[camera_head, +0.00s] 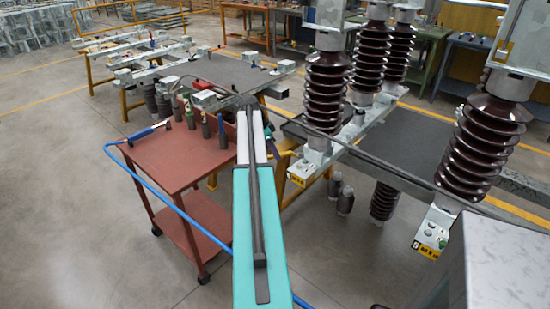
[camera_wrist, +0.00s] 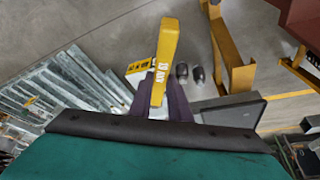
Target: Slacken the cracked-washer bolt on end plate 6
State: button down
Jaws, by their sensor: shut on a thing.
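In the head view my teal arm covers the middle and the gripper is not clearly visible. A grey end plate with a yellow label (camera_head: 427,248) that seems to read 5 is at the lower right. Another end plate with a yellow label (camera_head: 297,180) is near the centre; its number is unreadable. I cannot make out a cracked washer or tell which plate is 6.
A red cart (camera_head: 160,160) left of my arm holds a blue-handled tool (camera_head: 150,132) and several upright coloured-handled tools. Tall brown ribbed insulators (camera_head: 328,90) stand at the right. Small dark cylinders (camera_head: 345,198) stand on the floor. Open floor lies at the left.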

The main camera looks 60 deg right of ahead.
jog(key=shift+r, duration=0.4)
jog(key=shift+f, duration=0.15)
jog(key=shift+f+b, duration=0.75)
jog(key=shift+f, duration=1.05)
jog(key=shift+f+b, duration=0.65)
jog(key=shift+f, duration=0.45)
dwell(0.5)
dwell(0.5)
jog(key=s+a+n+t+h+p, duration=0.1)
jog(key=s+a+n+t, duration=0.2)
jog(key=s+n, duration=0.8)
jog(key=shift+s+n+t, duration=0.15)
jog(key=shift+n+t, duration=0.45)
jog(key=shift+t, duration=0.1)
dwell(0.5)
